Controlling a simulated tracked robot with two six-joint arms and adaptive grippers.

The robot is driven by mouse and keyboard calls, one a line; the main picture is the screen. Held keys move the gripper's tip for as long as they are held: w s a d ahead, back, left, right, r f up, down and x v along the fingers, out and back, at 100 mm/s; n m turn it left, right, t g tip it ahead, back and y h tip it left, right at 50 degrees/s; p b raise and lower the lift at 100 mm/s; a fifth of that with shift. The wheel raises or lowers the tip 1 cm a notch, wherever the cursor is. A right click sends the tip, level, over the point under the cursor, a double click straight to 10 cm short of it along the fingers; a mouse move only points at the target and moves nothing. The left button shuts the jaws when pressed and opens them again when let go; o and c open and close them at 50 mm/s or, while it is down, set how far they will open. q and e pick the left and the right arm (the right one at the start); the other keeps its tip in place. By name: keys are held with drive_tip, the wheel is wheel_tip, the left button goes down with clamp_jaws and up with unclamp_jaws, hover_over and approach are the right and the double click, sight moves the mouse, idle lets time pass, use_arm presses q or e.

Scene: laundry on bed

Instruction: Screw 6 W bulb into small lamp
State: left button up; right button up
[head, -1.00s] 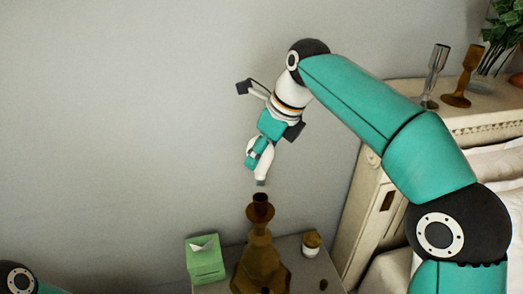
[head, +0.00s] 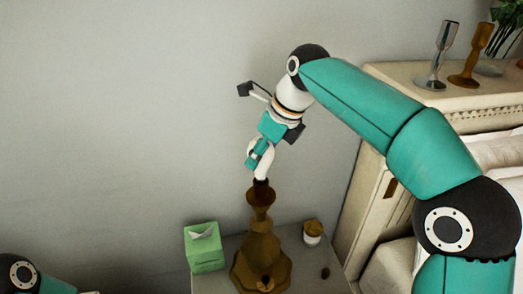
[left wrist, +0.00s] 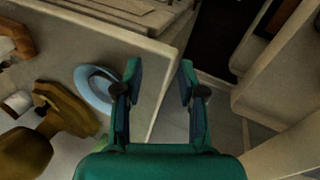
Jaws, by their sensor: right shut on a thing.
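The small lamp (head: 259,248) is a brown, faceted stand with a cup-like socket (head: 260,196) at its top. It stands upright on the nightstand. My right gripper (head: 261,152) points down above it and is shut on the white bulb (head: 264,166). The bulb's lower end meets the socket mouth; how deep it sits is hidden. The wattage mark is too small to read. My left gripper (left wrist: 158,75) is open and empty in the left wrist view; only part of my left arm shows at the lower left of the head view.
A green tissue box (head: 206,249) stands left of the lamp on the nightstand (head: 300,275). A small white jar with a brown lid (head: 313,232) is on the right. A cream dresser (head: 410,85) carries goblet-like stands (head: 474,60) at the right. A pale blue ring-shaped thing (left wrist: 97,86) lies near my left gripper.

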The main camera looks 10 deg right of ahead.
drive_tip(key=shift+f, duration=0.45)
idle(0.5)
drive_tip(key=o, duration=1.2)
drive_tip(key=shift+r, duration=0.1)
drive_tip(key=shift+v, duration=5.9)
